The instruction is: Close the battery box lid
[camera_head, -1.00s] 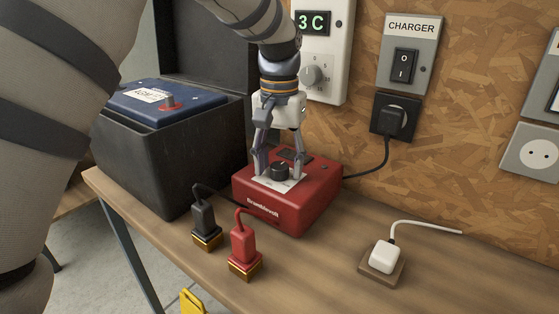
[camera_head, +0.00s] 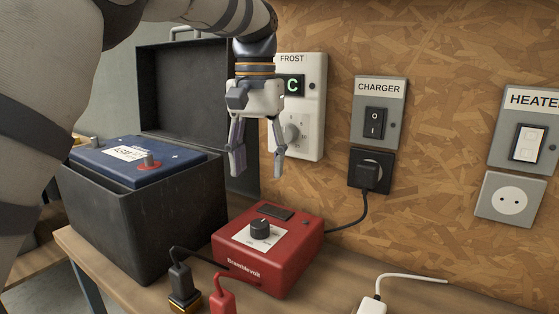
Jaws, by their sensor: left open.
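The black battery box (camera_head: 150,228) stands at the left of the bench. Its black lid (camera_head: 190,85) is open and stands upright at the back of the box, with a handle on its top edge. A blue battery (camera_head: 135,160) with a red-ringed terminal sits in the box top. My left gripper (camera_head: 258,168) points down, open and empty, in front of the wall. In the picture it is right of the lid's face and above the red charger (camera_head: 268,250). It partly covers the lid's right edge. My right gripper is not in view.
Black (camera_head: 181,285) and red (camera_head: 222,296) clamps stand before the charger. A black plug (camera_head: 367,175) sits in the socket under the charger switch (camera_head: 375,122). A frost thermostat (camera_head: 312,130), heater switch (camera_head: 527,142) and white plug (camera_head: 371,306) are further right.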

